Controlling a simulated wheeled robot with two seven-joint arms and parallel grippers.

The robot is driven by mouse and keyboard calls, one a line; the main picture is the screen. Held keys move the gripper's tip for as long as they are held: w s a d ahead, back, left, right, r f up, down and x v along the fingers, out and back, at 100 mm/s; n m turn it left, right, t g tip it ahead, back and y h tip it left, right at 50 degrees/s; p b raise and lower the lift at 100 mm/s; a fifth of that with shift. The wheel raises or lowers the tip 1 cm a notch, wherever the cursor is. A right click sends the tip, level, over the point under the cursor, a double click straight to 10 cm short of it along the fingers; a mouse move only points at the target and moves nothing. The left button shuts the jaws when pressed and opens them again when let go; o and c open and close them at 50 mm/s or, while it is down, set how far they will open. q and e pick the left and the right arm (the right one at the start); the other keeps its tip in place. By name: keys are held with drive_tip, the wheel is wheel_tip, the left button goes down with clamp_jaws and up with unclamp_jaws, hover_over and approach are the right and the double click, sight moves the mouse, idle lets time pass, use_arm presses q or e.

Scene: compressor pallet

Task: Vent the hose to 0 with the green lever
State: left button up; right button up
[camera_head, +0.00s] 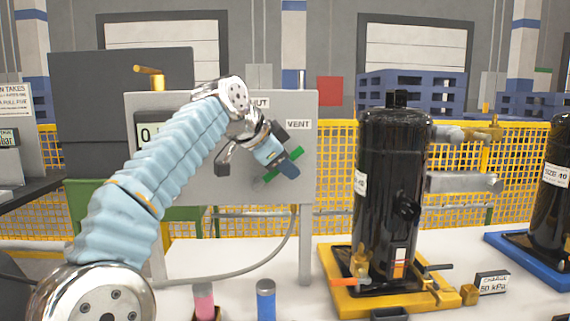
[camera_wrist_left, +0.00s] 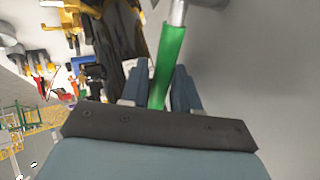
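The green lever (camera_head: 295,154) is on the grey panel (camera_head: 225,185), just below the VENT label (camera_head: 298,124). It slants from upper right to lower left. My left gripper (camera_head: 285,166) is at the lever and covers its middle. In the left wrist view, the green lever (camera_wrist_left: 168,60) runs between the two fingers of the left gripper (camera_wrist_left: 158,88), which are close together on either side of it. The display (camera_head: 149,134) on the panel shows a 0 at its left; my arm hides the rest. A grey hose (camera_head: 250,268) curves below the panel. My right gripper is out of view.
A black compressor (camera_head: 385,200) stands on a yellow pallet (camera_head: 345,300) right of the panel. A second one (camera_head: 557,200) stands at the far right on a blue pallet (camera_head: 500,245). Pink (camera_head: 203,300) and blue (camera_head: 265,298) cylinders stand at the front. A 50 kPa card (camera_head: 492,283) lies at right.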

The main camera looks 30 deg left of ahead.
use_arm(q)
drive_tip(key=shift+o, duration=0.7)
drive_tip(key=shift+s+r, duration=0.2)
drive_tip(key=shift+r, duration=0.05)
drive_tip(key=v, duration=1.3)
drive_tip(key=shift+p, duration=0.35)
drive_tip(key=shift+s, duration=0.15)
